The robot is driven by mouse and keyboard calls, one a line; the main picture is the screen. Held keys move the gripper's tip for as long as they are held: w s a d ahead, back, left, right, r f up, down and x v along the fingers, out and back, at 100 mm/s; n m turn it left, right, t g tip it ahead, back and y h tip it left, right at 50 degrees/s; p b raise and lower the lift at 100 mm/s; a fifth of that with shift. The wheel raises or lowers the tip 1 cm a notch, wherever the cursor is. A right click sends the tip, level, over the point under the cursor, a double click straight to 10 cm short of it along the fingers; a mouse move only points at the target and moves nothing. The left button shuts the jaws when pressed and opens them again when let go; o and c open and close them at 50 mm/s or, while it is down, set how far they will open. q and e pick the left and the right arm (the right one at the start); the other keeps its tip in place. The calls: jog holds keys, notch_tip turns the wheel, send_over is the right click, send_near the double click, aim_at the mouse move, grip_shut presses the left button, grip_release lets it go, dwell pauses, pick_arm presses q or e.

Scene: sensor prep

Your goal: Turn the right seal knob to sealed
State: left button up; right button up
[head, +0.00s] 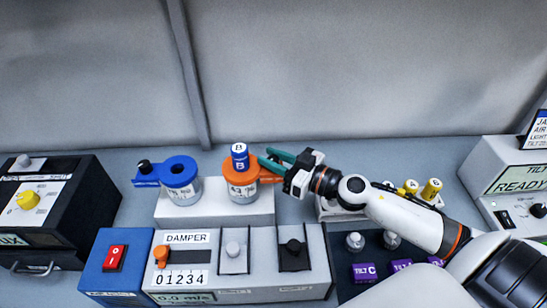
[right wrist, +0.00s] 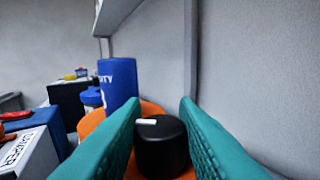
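The right seal knob is a black round knob (right wrist: 160,147) with a white mark on top, pointing left in the right wrist view. It sits on the orange holder (head: 267,176); the fingers hide it in the head view. My right gripper (head: 268,158) has its green fingers on both sides of the knob, with no clear gap showing on either side. A blue cylinder marked B (head: 239,157) stands upright in the orange holder, and it also shows in the right wrist view (right wrist: 118,83). My left gripper is not in view.
A blue holder (head: 181,177) with its own black knob (head: 143,167) stands to the left on the same white block (head: 214,207). A damper panel (head: 186,238) lies in front. Yellow-capped vials (head: 431,189) stand behind my right arm. A grey wall (head: 330,70) rises behind.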

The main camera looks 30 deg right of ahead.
jog(key=c, duration=0.4)
jog(key=shift+c, duration=0.2)
